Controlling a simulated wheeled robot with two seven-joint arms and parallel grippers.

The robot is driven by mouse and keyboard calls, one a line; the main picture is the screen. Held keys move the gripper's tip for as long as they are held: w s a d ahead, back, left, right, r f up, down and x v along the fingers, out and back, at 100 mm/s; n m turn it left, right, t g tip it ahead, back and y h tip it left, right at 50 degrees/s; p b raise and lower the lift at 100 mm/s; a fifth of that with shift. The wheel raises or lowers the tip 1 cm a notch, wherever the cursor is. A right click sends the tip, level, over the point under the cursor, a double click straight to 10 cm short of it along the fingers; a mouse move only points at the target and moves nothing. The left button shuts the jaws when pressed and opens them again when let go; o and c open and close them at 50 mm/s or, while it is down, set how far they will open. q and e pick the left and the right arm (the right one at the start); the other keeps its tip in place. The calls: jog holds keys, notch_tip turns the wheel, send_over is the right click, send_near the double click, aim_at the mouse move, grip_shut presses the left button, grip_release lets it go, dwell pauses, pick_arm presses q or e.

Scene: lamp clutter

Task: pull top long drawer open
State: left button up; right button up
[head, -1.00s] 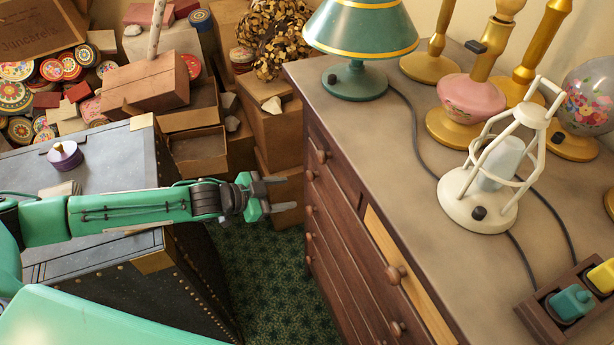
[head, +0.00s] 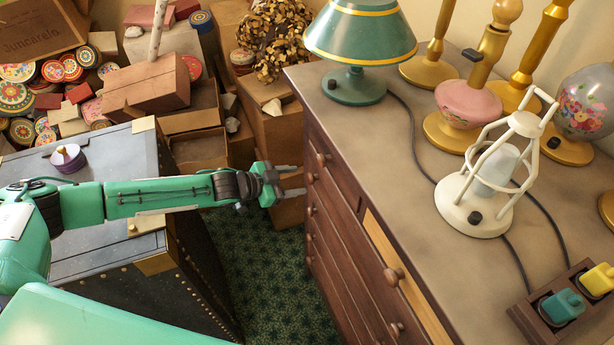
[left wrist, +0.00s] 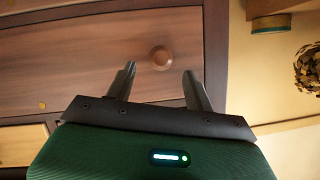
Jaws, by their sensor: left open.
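The dark wooden dresser (head: 335,215) stands right of centre in the head view. Its top long drawer lies below the row of small drawers; its front (left wrist: 70,75) fills much of the left wrist view, which looks upside down. The drawer looks shut. Its round knob (left wrist: 161,57) shows just beyond and between my left fingertips (left wrist: 160,72). In the head view my left gripper (head: 294,181) is open and empty, close to the dresser's far front end, its fingers pointing at the drawer front. I see no contact with the knob. My right gripper is not in view.
A small top drawer (head: 408,280) stands partly open, showing pale wood. A green lamp (head: 355,85) and a white caged lamp (head: 478,205) stand on the dresser top. A dark trunk (head: 95,172) lies under my left arm. Green patterned carpet (head: 260,265) is clear between.

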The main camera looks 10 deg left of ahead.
pick_arm(q)
jog(key=shift+p+x, duration=0.4)
jog(key=shift+x, duration=2.1)
jog(key=shift+c, duration=1.4)
grip_shut()
jog(key=p, duration=0.2)
send_near(307, 179)
jog(key=f, duration=0.2)
jog(key=w+f, duration=0.1)
jog(key=shift+a+f, duration=0.15)
jog(key=shift+f, duration=0.2)
